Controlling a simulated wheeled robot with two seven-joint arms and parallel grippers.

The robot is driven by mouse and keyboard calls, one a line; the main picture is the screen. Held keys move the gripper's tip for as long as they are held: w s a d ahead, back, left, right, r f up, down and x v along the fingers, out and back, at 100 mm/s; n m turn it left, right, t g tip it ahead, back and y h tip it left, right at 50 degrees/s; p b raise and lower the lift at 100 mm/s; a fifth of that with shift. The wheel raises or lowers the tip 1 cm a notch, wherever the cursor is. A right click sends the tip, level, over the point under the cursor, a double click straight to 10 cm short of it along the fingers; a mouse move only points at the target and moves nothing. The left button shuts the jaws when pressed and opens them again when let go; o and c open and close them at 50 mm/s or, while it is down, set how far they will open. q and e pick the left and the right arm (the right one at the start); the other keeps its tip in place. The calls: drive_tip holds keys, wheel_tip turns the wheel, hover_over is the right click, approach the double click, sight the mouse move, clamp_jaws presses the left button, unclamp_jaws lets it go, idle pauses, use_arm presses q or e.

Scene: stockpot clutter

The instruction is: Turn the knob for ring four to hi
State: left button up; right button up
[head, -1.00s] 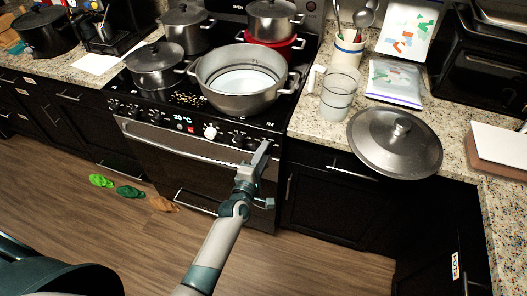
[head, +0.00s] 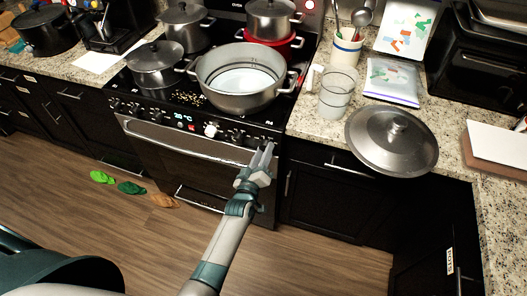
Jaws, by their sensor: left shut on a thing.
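The black stove (head: 150,127) stands in the middle of the head view, with a row of knobs along its front panel. My left gripper (head: 266,149) is at the right end of that panel, below the R4 mark. It is shut on the ring four knob, which its fingers mostly hide, so the knob's setting cannot be read. A pale knob (head: 211,130) and a dark knob (head: 237,136) show to the left of the gripper. My right gripper is not in view.
A large open pot (head: 240,98) stands on the front right of the hob, just above the gripper. Other pots stand behind and left. A metal lid (head: 392,140) overhangs the counter edge at right. Floor in front is mostly clear, with a green thing (head: 101,177) at left.

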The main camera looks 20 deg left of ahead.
use_arm(q)
drive_tip(key=shift+f+m, duration=0.1)
drive_tip(key=shift+m, duration=1)
drive_tip(key=o, duration=1)
drive_tip(key=shift+o, duration=0.2)
drive_tip(key=shift+s, duration=0.1)
drive_tip(key=s+b, duration=0.4)
drive_tip(key=s, duration=1.3)
drive_tip(key=shift+s+d+r, duration=0.15)
drive_tip(key=shift+d+r, duration=0.05)
drive_tip(key=shift+r, duration=0.25)
